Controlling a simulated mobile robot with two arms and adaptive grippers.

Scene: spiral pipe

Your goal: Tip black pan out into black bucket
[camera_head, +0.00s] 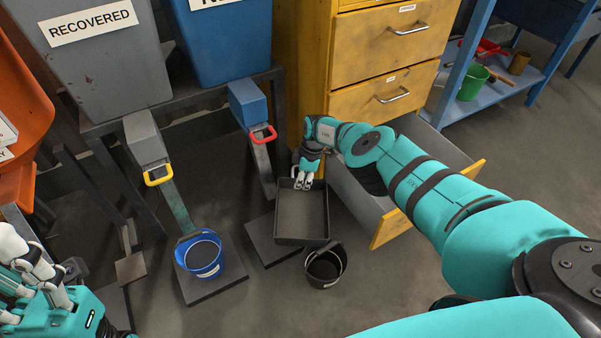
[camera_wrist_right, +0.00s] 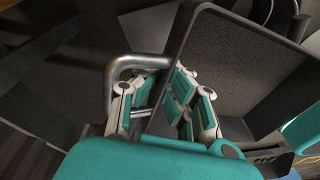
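The black pan (camera_head: 301,239) is a rectangular tray with a dark grey, grainy-looking inside. Its near edge is just behind and above the black bucket (camera_head: 325,270), which stands upright on the floor with its handle up. My right gripper (camera_head: 304,183) is at the pan's far edge. I cannot tell whether the pan is loaded. My left gripper (camera_head: 45,275) is at the lower left, away from both; its grip is unclear.
A blue bucket (camera_head: 203,262) stands on a dark plate left of the pan. The yellow cabinet (camera_head: 360,60) has an open bottom drawer (camera_head: 392,225) under my right arm. Grey and blue bins (camera_head: 110,80) stand behind. Bare floor lies in front of the buckets.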

